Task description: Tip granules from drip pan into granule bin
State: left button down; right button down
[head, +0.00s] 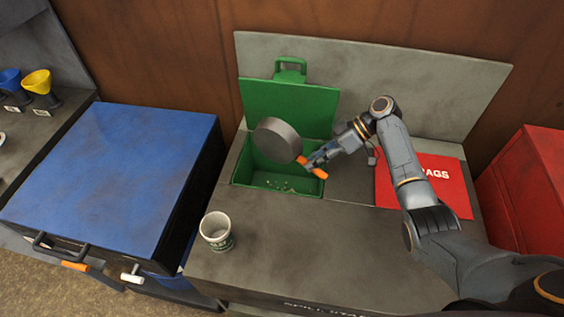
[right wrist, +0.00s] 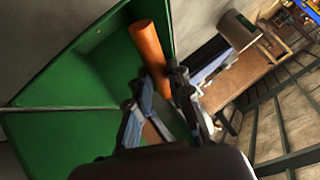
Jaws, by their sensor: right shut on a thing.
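The grey round drip pan (head: 278,140) is tilted steeply on edge over the open green granule bin (head: 244,170). Its underside faces the head camera, so its inside is hidden. Its orange handle (head: 312,167) is in my right gripper (head: 311,160), which is shut on it. The handle (right wrist: 150,48) also shows between the fingers in the right wrist view, with the green bin (right wrist: 50,130) behind. Several pale granules (head: 283,186) lie on the bin floor. The bin's green lid (head: 290,105) stands open at the back. My left gripper is not in view.
A white cup (head: 216,231) stands at the counter's front left. A red rags lid (head: 425,183) lies right of the bin, beneath my right arm. A blue-topped cabinet (head: 115,170) stands left. The counter front (head: 310,240) is mostly clear.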

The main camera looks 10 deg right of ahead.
jog(key=shift+w+y+b, duration=0.1)
jog(key=shift+y+b, duration=0.2)
jog(key=shift+b, duration=0.2)
